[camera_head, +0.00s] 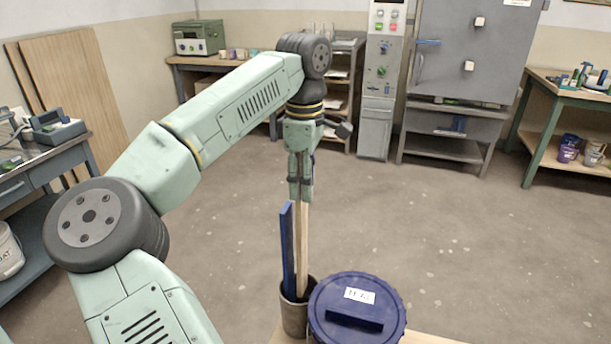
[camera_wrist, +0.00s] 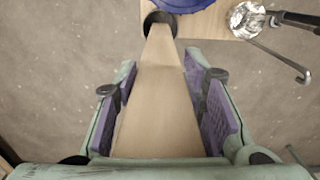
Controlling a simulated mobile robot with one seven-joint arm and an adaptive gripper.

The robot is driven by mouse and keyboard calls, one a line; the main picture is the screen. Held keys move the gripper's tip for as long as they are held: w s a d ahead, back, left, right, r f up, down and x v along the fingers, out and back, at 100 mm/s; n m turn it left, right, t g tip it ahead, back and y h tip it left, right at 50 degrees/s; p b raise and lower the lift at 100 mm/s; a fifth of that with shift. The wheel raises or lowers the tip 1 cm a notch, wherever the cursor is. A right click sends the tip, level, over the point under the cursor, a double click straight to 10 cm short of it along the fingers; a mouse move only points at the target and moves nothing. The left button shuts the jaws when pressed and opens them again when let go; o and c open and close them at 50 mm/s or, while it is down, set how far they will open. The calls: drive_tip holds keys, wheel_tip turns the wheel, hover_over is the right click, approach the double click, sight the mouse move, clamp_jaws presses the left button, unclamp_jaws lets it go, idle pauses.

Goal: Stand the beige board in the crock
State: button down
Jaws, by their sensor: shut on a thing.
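The beige board (camera_head: 301,245) hangs upright from my gripper (camera_head: 300,192). My gripper is shut on its upper end. In the wrist view, the board (camera_wrist: 160,100) runs between the purple finger pads of my gripper (camera_wrist: 165,105) down to the crock (camera_wrist: 147,22). In the head view, the board's lower end goes behind the rim of the grey-brown crock (camera_head: 294,317) and is inside its mouth. Whether it touches the bottom is hidden. A dark blue board (camera_head: 287,255) also stands in the crock, on the left side and close to the beige one.
A bucket with a blue lid (camera_head: 380,285) and a white label stands right beside the crock on a wooden surface (camera_head: 425,338). The wrist view shows a shiny metal object (camera_wrist: 247,19) and a bent rod (camera_wrist: 285,64) to the right. Open floor lies around.

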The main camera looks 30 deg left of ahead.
sight(305, 224)
drive_tip(key=shift+f, duration=0.6)
drive_tip(key=shift+f+b, duration=3.35)
drive_tip(key=shift+f, duration=2.35)
drive_tip(key=c, duration=0.9)
unclamp_jaws()
drive_tip(key=shift+c, duration=0.2)
drive_tip(key=shift+c, duration=0.3)
drive_tip(key=r+p, duration=0.1)
drive_tip(key=p, duration=0.4)
drive_tip(key=shift+r, duration=0.25)
drive_tip(key=p, duration=0.2)
drive_tip(key=shift+f+p, duration=0.1)
drive_tip(key=shift+p, duration=0.25)
